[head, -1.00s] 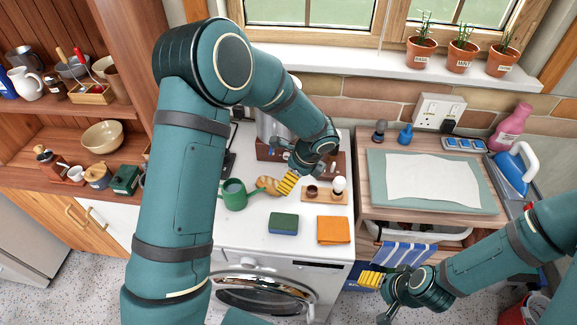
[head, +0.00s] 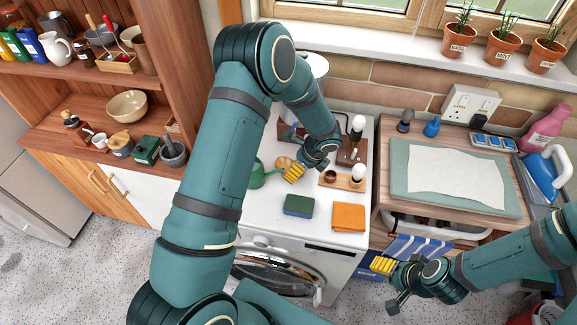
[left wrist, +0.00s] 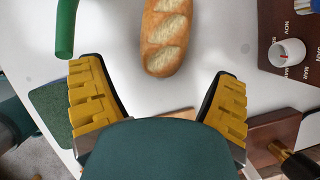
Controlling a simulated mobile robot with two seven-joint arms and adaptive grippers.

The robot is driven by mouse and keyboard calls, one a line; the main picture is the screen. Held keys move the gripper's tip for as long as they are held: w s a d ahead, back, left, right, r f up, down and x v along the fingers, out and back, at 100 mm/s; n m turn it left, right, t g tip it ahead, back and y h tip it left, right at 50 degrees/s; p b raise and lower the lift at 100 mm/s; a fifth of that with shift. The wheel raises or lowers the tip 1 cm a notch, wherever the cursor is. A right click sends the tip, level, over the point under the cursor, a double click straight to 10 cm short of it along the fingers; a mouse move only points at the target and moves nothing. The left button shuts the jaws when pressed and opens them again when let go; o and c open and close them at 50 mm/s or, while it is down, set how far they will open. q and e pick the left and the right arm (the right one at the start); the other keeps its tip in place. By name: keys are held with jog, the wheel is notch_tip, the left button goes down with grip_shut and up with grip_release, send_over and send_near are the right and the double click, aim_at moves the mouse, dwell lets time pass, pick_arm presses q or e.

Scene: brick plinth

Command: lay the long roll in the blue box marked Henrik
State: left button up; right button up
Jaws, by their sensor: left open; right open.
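The long roll (head: 285,162), a brown bread loaf with pale slashes, lies on the white worktop beside the green watering can, partly hidden by my left gripper in the head view. In the left wrist view the roll (left wrist: 167,35) lies beyond my left gripper (left wrist: 165,100), between the lines of its yellow fingers. My left gripper (head: 294,173) is open and empty, close to the roll. A blue box (head: 368,272) shows partly below the right counter; I cannot read its marking. My right gripper (head: 386,270) is open and empty in front of it.
A watering can (head: 262,175) stands left of the roll. A sponge (head: 298,205), an orange cloth (head: 349,216) and a wooden tray (head: 343,182) with small items lie nearby. A striped cloth (head: 420,247) hangs by the right counter.

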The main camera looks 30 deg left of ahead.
pick_arm(q)
jog(key=x, duration=0.3)
jog(key=shift+a+f, duration=0.1)
jog(key=shift+f, duration=0.05)
jog(key=c, duration=1.2)
jog(key=shift+o, duration=0.2)
